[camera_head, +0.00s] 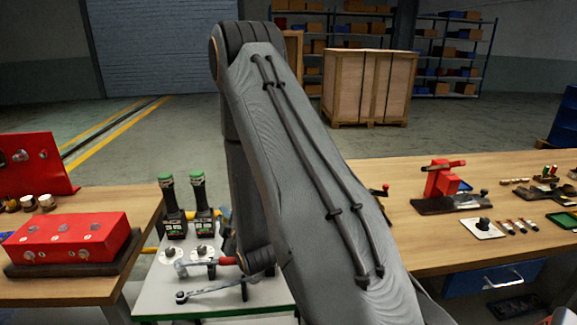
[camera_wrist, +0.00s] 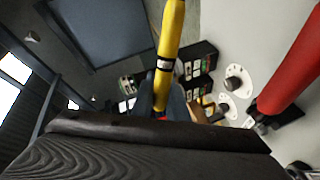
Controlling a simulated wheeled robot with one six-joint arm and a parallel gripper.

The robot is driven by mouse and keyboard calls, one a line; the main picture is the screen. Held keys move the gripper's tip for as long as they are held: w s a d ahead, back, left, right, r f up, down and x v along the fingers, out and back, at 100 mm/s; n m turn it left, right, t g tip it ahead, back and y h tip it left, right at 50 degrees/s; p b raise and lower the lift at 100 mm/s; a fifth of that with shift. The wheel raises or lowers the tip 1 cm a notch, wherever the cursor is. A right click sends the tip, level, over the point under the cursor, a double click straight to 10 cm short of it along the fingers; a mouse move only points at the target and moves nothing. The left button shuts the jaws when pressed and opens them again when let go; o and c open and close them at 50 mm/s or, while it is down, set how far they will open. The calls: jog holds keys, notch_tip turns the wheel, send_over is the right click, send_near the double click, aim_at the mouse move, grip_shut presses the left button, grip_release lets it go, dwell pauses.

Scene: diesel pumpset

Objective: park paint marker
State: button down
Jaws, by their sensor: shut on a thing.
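A yellow paint marker (camera_wrist: 169,38) with a dark band and a small white label stands out lengthwise from my gripper (camera_wrist: 163,95) in the wrist view. The dark fingers are shut on its lower part, and its far end runs past the top of the picture. In the head view my grey arm covers the middle, and I cannot make out the gripper or the marker there.
A small grey cart (camera_head: 205,299) holds two black, green-topped devices (camera_head: 199,195), round white discs and a red-handled tool (camera_head: 207,262), whose red handle looms close in the wrist view (camera_wrist: 292,62). A red box (camera_head: 70,238) sits left; a wooden bench (camera_head: 440,262) with small tools lies right.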

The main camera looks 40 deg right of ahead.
jog(key=d+r+m+h+b, duration=0.1)
jog(key=d+r+m+b, duration=0.1)
jog(key=d+m, duration=0.3)
jog(key=w+d+r+m+t+h+b, duration=0.1)
jog(key=d+r+m, duration=0.3)
jog(key=d, duration=0.9)
jog(key=w+d+r+m+h+b, duration=0.1)
jog(key=d+r+m, duration=0.3)
jog(key=d, duration=0.6)
jog(key=shift+m+h+b, duration=0.4)
jog(key=shift+m+b, duration=0.5)
jog(key=shift+m, duration=0.2)
jog(key=shift+a+r, duration=0.1)
notch_tip(320, 180, down, 13)
jog(key=b, duration=0.8)
jog(key=shift+b, duration=0.35)
jog(key=shift+f+b, duration=0.65)
jog(key=shift+f, duration=0.35)
jog(key=c, duration=1.7)
grip_release()
jog(key=shift+o, duration=0.2)
